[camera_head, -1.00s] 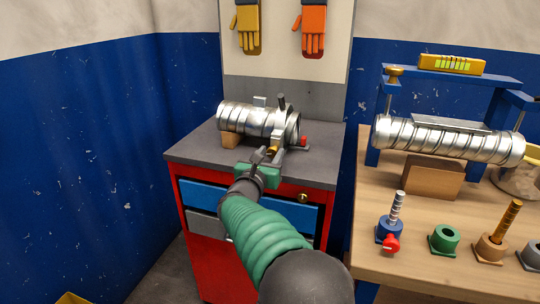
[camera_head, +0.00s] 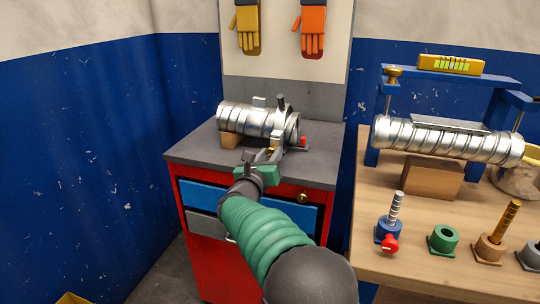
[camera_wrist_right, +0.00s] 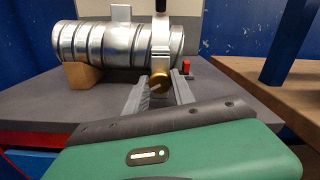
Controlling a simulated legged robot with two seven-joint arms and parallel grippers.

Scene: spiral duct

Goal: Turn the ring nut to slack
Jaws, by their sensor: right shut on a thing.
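The ring nut (camera_wrist_right: 160,80) is a brass piece at the lower front of the clamp band around the silver spiral duct (camera_wrist_right: 90,42). In the head view the duct (camera_head: 245,118) lies on the grey top of the red cabinet, and my gripper mostly covers the nut. My right gripper (camera_head: 266,154) reaches in from the front. In the right wrist view its two grey fingers (camera_wrist_right: 163,88) are shut on the ring nut, one on each side. My left gripper is not in view.
A wooden block (camera_wrist_right: 82,76) props the duct. A red part (camera_wrist_right: 186,66) is right of the clamp. The wooden bench (camera_head: 450,268) at right carries another duct (camera_head: 445,139), a blue frame (camera_head: 460,80) and several coloured holders. Gloves (camera_head: 313,27) hang behind.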

